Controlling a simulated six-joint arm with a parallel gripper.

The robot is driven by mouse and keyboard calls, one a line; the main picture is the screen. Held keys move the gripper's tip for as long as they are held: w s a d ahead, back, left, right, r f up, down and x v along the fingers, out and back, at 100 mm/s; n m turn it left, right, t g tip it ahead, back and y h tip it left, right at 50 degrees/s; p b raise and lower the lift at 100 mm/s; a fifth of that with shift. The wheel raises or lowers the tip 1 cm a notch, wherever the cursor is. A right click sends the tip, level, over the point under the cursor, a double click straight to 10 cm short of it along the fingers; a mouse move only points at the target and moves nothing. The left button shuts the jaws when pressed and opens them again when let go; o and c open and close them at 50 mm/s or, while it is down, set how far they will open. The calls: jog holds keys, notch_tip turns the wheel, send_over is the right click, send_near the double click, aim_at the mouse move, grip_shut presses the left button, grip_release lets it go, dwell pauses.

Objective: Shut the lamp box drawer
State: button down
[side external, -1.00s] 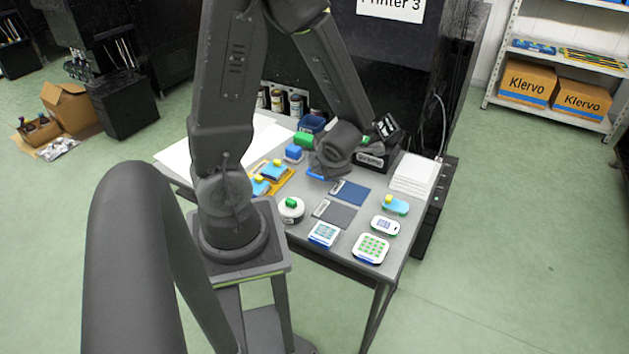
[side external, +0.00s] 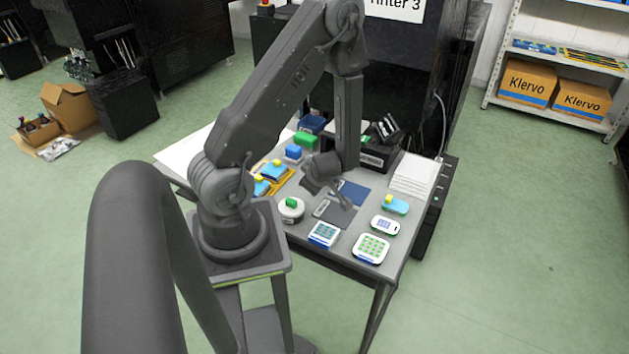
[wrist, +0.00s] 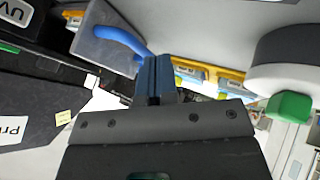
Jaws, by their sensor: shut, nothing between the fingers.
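The lamp box appears to be the black box (side external: 376,158) with a pale label in front of the printer in the side view. In the wrist view a grey panel (wrist: 100,38) carries a curved blue handle (wrist: 118,36); it looks like the drawer front. How far the drawer stands out of the box cannot be told. My gripper (side external: 347,203) is shut and empty, low over the mats in front of the box. In the wrist view my gripper (wrist: 157,62) shows just beside the handle's end in the picture; contact cannot be told. My arm hides the drawer area in the side view.
Blue mat (side external: 355,193) and grey mat (side external: 340,217) lie under my gripper. A white round pot (side external: 291,211), a blue-white item (side external: 323,234) and a green-dotted item (side external: 371,249) stand at the front. White paper (side external: 413,172) lies right, an orange tray (side external: 285,178) left.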

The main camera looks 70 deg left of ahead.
jog(key=shift+x, duration=1.15)
jog(key=w+a, duration=0.7)
jog(key=shift+w+a, duration=0.35)
jog(key=shift+w, duration=0.05)
